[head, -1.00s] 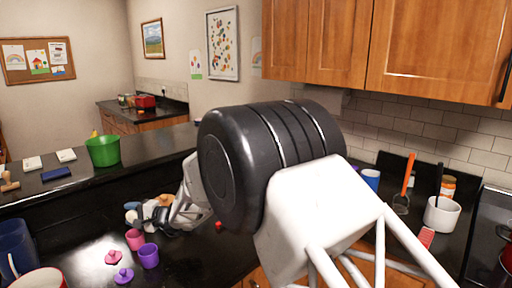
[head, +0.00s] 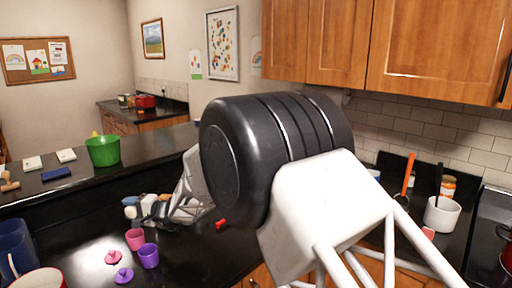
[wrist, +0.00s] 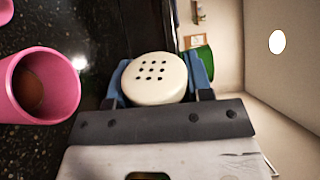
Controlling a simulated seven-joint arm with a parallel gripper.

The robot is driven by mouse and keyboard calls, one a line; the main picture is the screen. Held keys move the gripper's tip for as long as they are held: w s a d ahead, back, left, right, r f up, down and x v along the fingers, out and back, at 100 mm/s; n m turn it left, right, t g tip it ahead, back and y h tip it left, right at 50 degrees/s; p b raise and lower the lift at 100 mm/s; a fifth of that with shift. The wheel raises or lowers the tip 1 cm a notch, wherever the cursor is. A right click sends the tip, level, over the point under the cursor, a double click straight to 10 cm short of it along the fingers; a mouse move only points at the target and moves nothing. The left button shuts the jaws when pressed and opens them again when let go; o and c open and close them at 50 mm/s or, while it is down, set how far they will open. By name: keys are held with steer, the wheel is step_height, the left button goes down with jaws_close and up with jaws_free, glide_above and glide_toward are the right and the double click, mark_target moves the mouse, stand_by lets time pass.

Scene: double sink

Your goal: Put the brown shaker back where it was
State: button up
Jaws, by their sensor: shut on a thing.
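In the wrist view, a shaker's cream cap with several dark holes (wrist: 155,78) sits between the blue fingers of my gripper (wrist: 160,80). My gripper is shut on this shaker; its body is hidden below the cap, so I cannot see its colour. In the head view my gripper (head: 143,206) is low over the dark counter, left of my large black arm joint. A light cap shows between its blue tips there. I cannot tell whether the shaker touches the counter.
A pink cup (head: 135,239) and a purple cup (head: 149,256) stand near my gripper, with pink (head: 113,257) and purple (head: 123,275) lids beside them. A pink cup is close at left in the wrist view (wrist: 40,85). A green bucket (head: 103,151) stands on the ledge behind.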

steer(key=shift+f, duration=0.35)
steer(key=shift+d, duration=0.1)
stand_by(0.3)
